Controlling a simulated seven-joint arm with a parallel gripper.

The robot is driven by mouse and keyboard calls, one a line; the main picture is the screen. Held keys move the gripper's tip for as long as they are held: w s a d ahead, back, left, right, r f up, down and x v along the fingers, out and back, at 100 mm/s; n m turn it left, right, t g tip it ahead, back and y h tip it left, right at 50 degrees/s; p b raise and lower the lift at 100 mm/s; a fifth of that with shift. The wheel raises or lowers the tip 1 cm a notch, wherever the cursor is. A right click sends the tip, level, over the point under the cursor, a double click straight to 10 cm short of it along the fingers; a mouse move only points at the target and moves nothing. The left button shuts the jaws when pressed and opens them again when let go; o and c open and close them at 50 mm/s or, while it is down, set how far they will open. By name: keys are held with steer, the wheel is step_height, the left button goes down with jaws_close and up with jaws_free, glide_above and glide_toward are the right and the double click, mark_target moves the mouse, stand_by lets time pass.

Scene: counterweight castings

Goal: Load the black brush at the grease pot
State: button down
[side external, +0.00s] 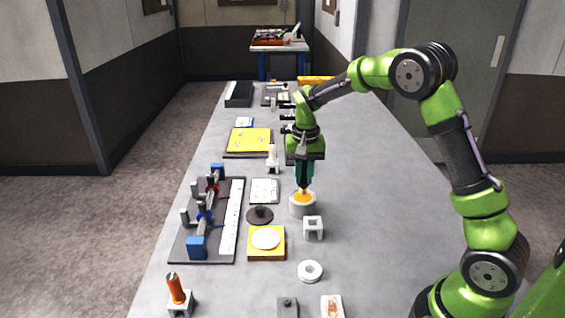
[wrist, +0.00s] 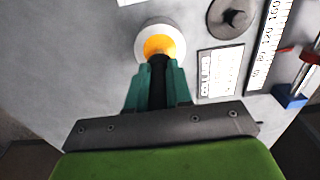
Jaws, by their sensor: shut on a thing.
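The grease pot (side external: 302,209) is a pale round cup with orange grease inside, standing on the grey table. It also shows in the wrist view (wrist: 142,44). My gripper (side external: 304,184), with teal fingers, points down right above the pot. In the wrist view my gripper (wrist: 158,66) is shut on the black brush (wrist: 158,88), whose dark handle shows between the fingers. The brush's lower end meets the orange grease in both views; I cannot tell how deep it is. The bristles are mostly hidden.
A dark disc with a knob (side external: 260,215) and a white card (side external: 264,190) lie left. An orange-handled tool (side external: 176,289) stands in a holder at front left. The table's right side is clear.

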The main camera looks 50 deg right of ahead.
steer(key=shift+f, duration=0.6)
stand_by(1.3)
steer(key=shift+r, duration=0.15)
steer(key=shift+r, duration=3.45)
